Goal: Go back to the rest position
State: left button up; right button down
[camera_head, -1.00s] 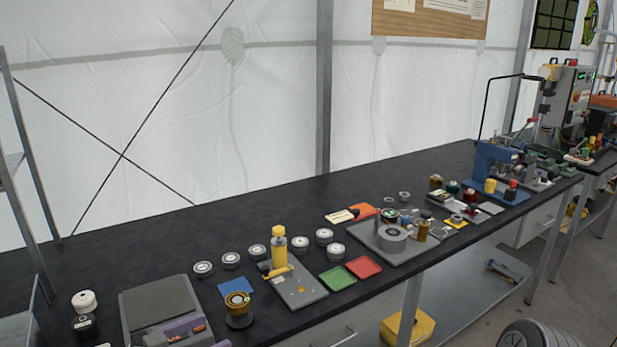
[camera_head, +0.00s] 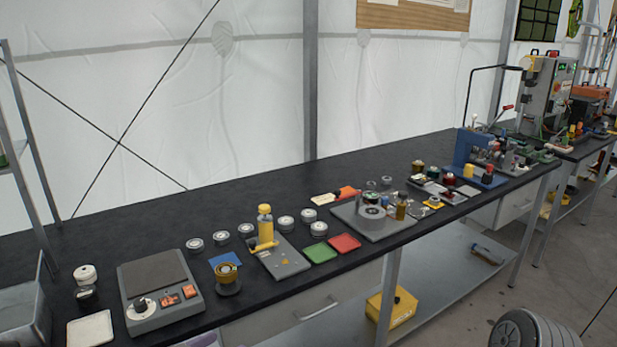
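Neither of my grippers shows in the head view now. The task names no object. The long black workbench (camera_head: 330,178) runs from the lower left to the upper right. A grey device (camera_head: 158,285) with a dark top plate, a knob and orange buttons stands at its near left. No arm covers anything on the bench.
Several round white-and-grey pieces, a green tray (camera_head: 320,253) and a red tray (camera_head: 345,243) lie mid-bench. A blue machine (camera_head: 474,152) stands farther right. A yellow box (camera_head: 391,309) sits on the lower shelf. A ribbed grey wheel-like thing (camera_head: 525,330) is at lower right. The rear bench is mostly clear.

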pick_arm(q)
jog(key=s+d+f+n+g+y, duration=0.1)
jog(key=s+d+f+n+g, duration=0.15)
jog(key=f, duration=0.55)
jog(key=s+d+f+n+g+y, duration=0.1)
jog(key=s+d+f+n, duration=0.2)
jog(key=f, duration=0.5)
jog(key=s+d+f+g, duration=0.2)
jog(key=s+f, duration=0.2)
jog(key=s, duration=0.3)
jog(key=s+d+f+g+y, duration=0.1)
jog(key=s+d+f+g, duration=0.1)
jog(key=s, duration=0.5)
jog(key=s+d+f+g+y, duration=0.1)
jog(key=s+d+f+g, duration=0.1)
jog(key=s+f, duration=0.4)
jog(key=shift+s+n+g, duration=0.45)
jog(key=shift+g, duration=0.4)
